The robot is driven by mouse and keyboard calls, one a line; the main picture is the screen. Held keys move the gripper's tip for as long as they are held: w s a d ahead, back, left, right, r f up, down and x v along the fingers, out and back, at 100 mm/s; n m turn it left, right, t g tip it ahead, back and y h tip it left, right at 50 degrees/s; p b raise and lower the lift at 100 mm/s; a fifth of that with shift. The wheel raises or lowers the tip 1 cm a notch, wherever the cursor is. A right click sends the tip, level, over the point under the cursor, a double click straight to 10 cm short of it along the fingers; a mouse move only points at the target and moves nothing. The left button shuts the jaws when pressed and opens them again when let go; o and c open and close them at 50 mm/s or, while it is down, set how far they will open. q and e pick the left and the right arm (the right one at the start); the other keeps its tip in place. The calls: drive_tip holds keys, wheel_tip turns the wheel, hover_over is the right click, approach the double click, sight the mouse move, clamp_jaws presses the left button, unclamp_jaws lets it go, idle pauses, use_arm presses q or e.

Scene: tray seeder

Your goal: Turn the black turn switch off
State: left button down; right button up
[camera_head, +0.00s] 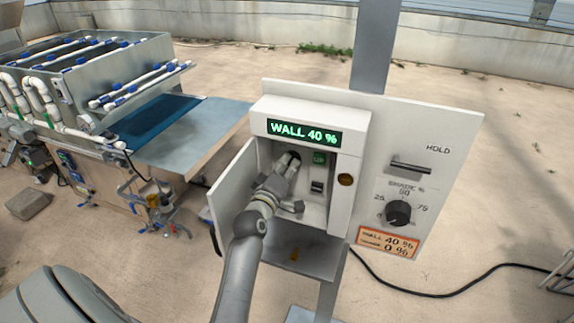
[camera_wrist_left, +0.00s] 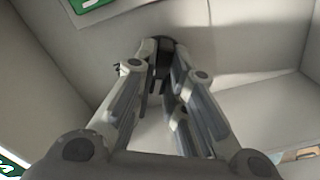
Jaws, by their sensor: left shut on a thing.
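The black turn switch (camera_wrist_left: 165,48) is on the back wall inside an open white control box (camera_head: 356,130). In the head view my left gripper (camera_head: 288,170) reaches into the box and covers most of the switch; a dark bit of it (camera_head: 295,156) shows at the fingertips. In the left wrist view the fingers of my left gripper (camera_wrist_left: 164,72) are closed around the dark switch. Its pointer direction is hidden. The green display (camera_head: 304,133) above reads WALL 40 %. My right gripper is not in view.
Right of my gripper in the box are a green label and a small black rocker (camera_head: 317,187). The box door (camera_head: 232,192) stands open at left. The panel holds a HOLD lever (camera_head: 410,167), a black shade dial (camera_head: 397,213) and an orange label (camera_head: 388,243).

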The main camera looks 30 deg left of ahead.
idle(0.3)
use_arm(q)
drive_tip(key=c, duration=1.5)
unclamp_jaws()
drive_tip(key=shift+s, duration=0.1)
drive_tip(key=v, duration=1.1)
drive_tip(key=shift+s, duration=0.35)
drive_tip(key=shift+f, duration=0.1)
